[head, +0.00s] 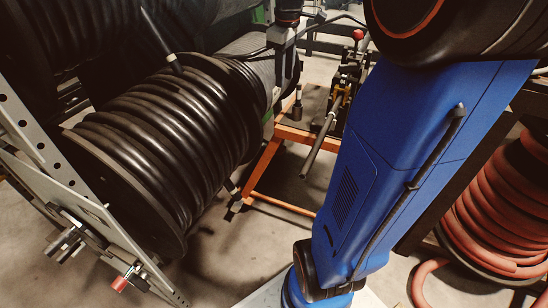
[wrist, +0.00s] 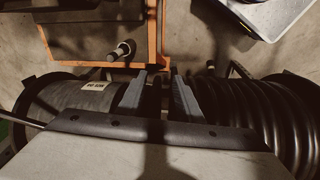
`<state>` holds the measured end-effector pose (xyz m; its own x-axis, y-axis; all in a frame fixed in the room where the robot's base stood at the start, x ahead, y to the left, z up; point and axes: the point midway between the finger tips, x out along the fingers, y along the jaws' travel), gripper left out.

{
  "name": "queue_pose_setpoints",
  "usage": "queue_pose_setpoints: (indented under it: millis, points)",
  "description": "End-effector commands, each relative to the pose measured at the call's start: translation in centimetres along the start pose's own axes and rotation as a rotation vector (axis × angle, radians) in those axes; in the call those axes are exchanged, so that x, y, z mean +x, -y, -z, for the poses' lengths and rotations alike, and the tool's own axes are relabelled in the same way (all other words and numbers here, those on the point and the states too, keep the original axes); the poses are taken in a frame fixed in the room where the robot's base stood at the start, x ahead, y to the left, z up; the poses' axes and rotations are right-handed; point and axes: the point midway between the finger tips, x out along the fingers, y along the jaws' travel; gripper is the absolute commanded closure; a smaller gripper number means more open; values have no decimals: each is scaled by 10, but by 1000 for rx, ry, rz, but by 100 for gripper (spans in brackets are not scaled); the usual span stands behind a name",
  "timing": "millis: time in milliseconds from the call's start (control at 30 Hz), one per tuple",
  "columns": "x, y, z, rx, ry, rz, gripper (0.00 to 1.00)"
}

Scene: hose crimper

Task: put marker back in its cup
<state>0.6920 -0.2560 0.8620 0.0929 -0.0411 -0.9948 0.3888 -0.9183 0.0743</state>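I cannot make out a marker or its cup for certain in either view. My gripper (wrist: 157,73) is open in the wrist view, with its two dark fingers apart and nothing visible between them. In the head view my gripper (head: 284,78) points down at the top middle, beside the far end of the black hose reel. A small upright dark cylinder (head: 297,103) stands by the orange frame, a little below and right of my gripper. What looks like the same cylinder, with a pale top, shows in the wrist view (wrist: 122,50), beyond my left finger.
A large reel of black hose (head: 165,125) fills the left. An orange frame (head: 262,172) carries a machine with a long lever (head: 321,143) and a red knob (head: 358,34). Red hose (head: 500,215) is coiled at right. Bare concrete floor (head: 245,250) lies in front.

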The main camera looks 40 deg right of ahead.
Motion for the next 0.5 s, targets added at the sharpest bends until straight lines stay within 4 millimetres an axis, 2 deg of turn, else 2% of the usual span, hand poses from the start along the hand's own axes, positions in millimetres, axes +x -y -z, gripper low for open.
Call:
queue_pose_setpoints:
  millis: [33, 100, 333, 500]
  points:
    - [-2, 22, -3, 14, -15, -12, 67]
    - [-2, 47, -9, 47, -38, -26, 67]
    - [7, 125, -35, 155, -119, -56, 67]
    - [22, 176, -60, 234, -185, -61, 67]
